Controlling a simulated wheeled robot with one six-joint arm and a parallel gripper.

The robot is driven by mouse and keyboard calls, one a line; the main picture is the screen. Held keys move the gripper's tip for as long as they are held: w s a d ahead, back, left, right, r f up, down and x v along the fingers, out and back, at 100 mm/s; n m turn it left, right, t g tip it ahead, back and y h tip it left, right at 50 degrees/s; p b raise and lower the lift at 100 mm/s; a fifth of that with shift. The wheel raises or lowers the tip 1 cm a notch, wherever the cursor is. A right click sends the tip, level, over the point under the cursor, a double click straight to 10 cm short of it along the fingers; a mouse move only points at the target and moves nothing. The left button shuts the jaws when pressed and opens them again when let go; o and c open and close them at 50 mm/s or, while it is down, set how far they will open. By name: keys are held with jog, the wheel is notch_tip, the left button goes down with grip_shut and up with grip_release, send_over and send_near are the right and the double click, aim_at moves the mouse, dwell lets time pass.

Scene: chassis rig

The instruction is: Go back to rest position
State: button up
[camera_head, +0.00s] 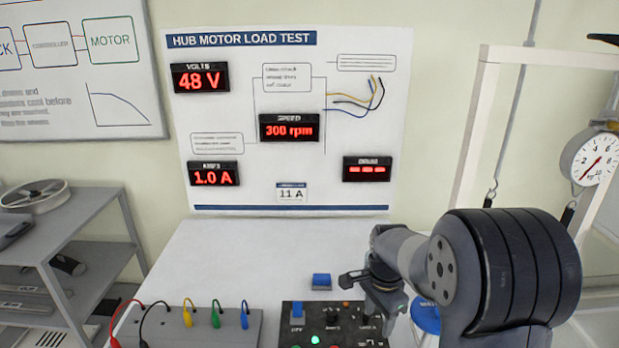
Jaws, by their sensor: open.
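My gripper (372,292) is at the lower middle right of the head view, at the end of my arm, which reaches in from the right. It is open, and I see nothing held in it. It is over or close to the right side of a dark control box (290,340) with a blue switch (297,310), a lit green lamp (315,340) and a knob. I cannot tell whether it touches the box. The gripper covers part of the box's right side.
A blue block (321,281) lies on the white table (240,255) behind the box. A grey terminal strip (205,322) with several coloured leads is at left. The test board (350,120) reads 48 V, 300 rpm, 1.0 A. A frame with a dial scale (592,160) stands right.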

jog(key=shift+r, duration=0.5)
jog(key=shift+s, duration=0.1)
